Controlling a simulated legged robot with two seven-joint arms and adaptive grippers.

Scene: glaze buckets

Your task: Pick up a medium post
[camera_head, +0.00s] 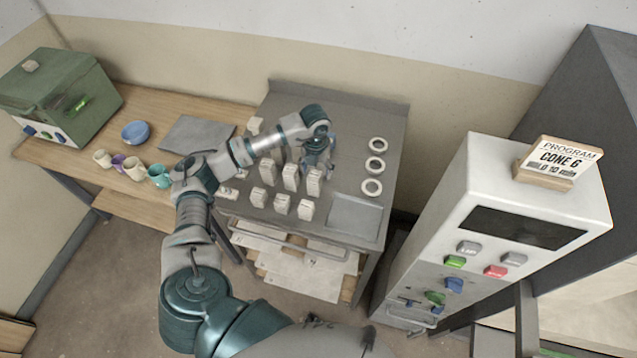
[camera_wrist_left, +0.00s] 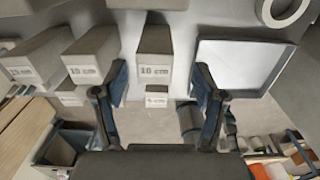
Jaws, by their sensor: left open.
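Several pale posts stand in rows on the grey table (camera_head: 350,105). One post (camera_head: 314,183) is just below my left gripper (camera_head: 318,158), with others (camera_head: 290,177) to its left and shorter ones (camera_head: 282,204) in front. In the left wrist view, the open left gripper (camera_wrist_left: 160,80) has a post labelled 10 cm (camera_wrist_left: 155,50) showing between its fingers, untouched as far as I can see. A shorter post (camera_wrist_left: 156,98) shows beyond it. Two more labelled posts (camera_wrist_left: 88,58) are to the left. My arm hides part of the back rows.
White rings (camera_head: 376,165) and a square tray (camera_head: 355,215) lie to the right on the table; the tray also shows in the wrist view (camera_wrist_left: 240,65). A white control box (camera_head: 490,215) stands at right. Cups (camera_head: 134,168) and a green kiln-like box (camera_head: 62,95) are at left.

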